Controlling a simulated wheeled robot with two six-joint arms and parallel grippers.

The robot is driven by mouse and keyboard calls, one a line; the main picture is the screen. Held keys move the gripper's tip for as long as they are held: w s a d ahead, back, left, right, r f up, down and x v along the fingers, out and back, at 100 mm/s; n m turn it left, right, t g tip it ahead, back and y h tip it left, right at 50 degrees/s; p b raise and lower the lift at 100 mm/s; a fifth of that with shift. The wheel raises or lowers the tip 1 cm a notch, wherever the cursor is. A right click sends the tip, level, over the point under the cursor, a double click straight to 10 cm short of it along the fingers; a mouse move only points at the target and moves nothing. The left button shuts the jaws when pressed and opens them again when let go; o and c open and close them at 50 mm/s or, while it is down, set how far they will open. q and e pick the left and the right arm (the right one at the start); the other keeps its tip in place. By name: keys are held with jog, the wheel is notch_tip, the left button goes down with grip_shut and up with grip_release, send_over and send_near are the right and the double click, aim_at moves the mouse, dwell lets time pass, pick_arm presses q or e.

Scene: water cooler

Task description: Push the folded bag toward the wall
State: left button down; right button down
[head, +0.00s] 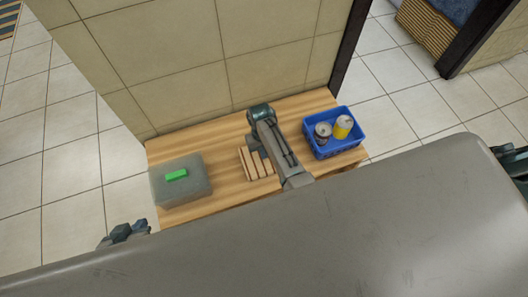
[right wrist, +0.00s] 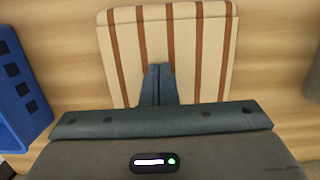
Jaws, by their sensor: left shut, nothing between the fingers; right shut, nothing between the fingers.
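The folded bag (head: 257,165) is cream with brown stripes and lies flat on the wooden table, partly hidden by my right arm in the head view. It fills the upper middle of the right wrist view (right wrist: 205,45). My right gripper (right wrist: 158,68) is shut and empty, with its fingertips overlapping the bag in that view; contact cannot be told. In the head view my right gripper (head: 252,145) is beside the bag's wall-side edge. The tiled wall (head: 200,70) rises behind the table. My left gripper (head: 125,232) is shut and empty, off the table's front left corner.
A blue crate (head: 322,152) with a yellow can (head: 343,126) and a grey can (head: 323,131) stands right of the bag. Bare table (head: 225,185) lies between block and bag.

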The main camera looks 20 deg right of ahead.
pick_arm(q)
jog(key=shift+s, duration=0.1)
pick_arm(e)
jog(key=shift+s+f, duration=0.1)
jog(key=shift+f, duration=0.15)
jog(key=w+b, duration=0.1)
jog(key=w, duration=0.5)
jog(key=shift+w+b, duration=0.2)
jog(key=shift+b, duration=0.1)
pick_arm(q)
jog(key=shift+w+d+f+t, duration=0.25)
jog(key=shift+d+f+t, duration=0.05)
jog(key=shift+t, duration=0.4)
